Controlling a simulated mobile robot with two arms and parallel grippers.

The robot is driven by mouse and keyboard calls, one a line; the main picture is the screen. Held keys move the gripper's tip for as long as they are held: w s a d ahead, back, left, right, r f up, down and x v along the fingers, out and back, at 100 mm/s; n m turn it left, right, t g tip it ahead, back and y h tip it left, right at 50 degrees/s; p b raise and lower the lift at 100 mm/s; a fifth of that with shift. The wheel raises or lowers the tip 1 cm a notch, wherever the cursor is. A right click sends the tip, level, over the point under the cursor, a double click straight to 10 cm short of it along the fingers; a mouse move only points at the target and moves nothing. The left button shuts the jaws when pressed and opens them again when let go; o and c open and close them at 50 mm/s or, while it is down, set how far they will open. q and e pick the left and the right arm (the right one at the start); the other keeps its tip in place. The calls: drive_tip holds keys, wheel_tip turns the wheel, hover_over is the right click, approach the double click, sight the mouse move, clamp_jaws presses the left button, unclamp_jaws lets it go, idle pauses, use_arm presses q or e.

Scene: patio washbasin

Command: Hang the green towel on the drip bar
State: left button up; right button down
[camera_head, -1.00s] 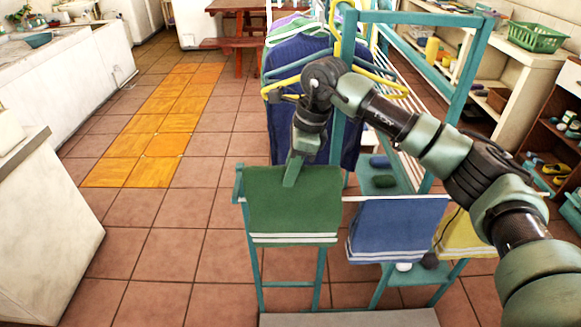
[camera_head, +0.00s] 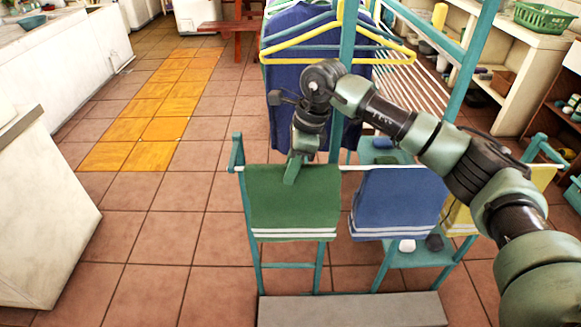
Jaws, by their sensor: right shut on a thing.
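The green towel (camera_head: 293,207), with white stripes near its lower edge, hangs flat at the left end of the white drip bar (camera_head: 348,168). Its top edge is level with the bar and looks folded over it. My right gripper (camera_head: 292,172) points down at the towel's top middle and is shut on it. The gripper's own body hides part of the towel's upper edge, so the contact with the bar there is hidden. My left gripper is out of view.
A blue towel (camera_head: 398,205) and a yellow towel (camera_head: 542,184) hang further right on the bar. Behind is a teal rack with yellow hangers (camera_head: 338,40) and a dark blue garment (camera_head: 296,92). A grey slab (camera_head: 350,310) lies in front. Tiled floor at left is clear.

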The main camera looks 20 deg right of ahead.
drive_tip(key=c, duration=1.2)
unclamp_jaws()
wheel_tip(320, 180, up, 9)
drive_tip(key=p, duration=0.5)
